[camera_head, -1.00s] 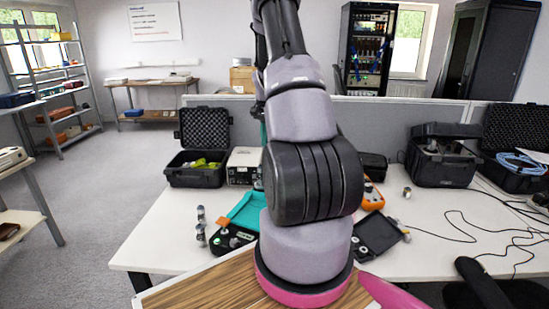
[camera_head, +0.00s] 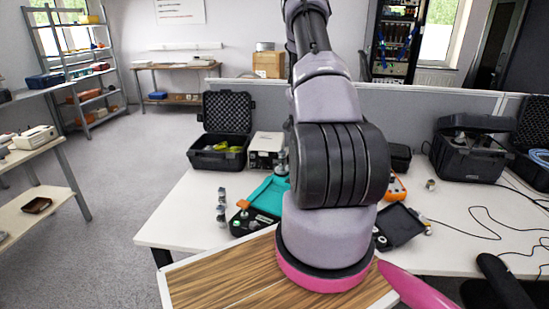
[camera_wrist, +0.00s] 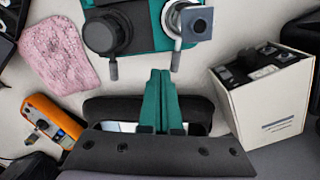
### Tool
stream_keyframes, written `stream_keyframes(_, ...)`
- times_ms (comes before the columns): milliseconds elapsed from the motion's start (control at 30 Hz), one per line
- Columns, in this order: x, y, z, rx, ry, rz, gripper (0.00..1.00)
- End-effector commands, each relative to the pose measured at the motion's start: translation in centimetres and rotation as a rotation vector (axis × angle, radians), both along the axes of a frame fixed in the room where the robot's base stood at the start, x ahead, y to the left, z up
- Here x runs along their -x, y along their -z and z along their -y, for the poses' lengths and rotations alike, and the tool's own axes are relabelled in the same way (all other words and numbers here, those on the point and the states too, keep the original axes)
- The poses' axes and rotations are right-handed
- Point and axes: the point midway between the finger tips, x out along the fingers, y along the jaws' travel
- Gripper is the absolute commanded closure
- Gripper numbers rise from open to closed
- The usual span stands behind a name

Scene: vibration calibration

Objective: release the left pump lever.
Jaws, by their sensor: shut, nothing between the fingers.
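In the wrist view a teal device with a round black knob (camera_wrist: 107,32) and a metal fitting (camera_wrist: 190,22) shows at the top edge, cut off by the frame; it appears to be the pump. Two short grey rods hang down from it, a left rod (camera_wrist: 113,68) below the knob and a right rod (camera_wrist: 175,60) below the fitting. I cannot tell for certain which is the left pump lever. My gripper (camera_wrist: 160,76) has its teal fingers together and empty, just below and between the rods, apart from the left one. In the head view my arm hides the gripper and most of the device.
A pale instrument box (camera_wrist: 265,105) stands right of the gripper. A pink cloth (camera_wrist: 58,55) and an orange meter (camera_wrist: 55,122) lie left.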

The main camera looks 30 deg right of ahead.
Motion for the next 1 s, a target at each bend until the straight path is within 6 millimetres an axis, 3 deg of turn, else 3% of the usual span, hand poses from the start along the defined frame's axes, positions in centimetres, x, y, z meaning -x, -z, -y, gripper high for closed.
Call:
stream_keyframes(600, 0.0, 4.4, 0.0, -0.001, -0.002, -0.001, 1.0)
stream_keyframes(1000, -2.9, 4.2, -0.6, -0.001, -0.427, 0.001, 1.0)
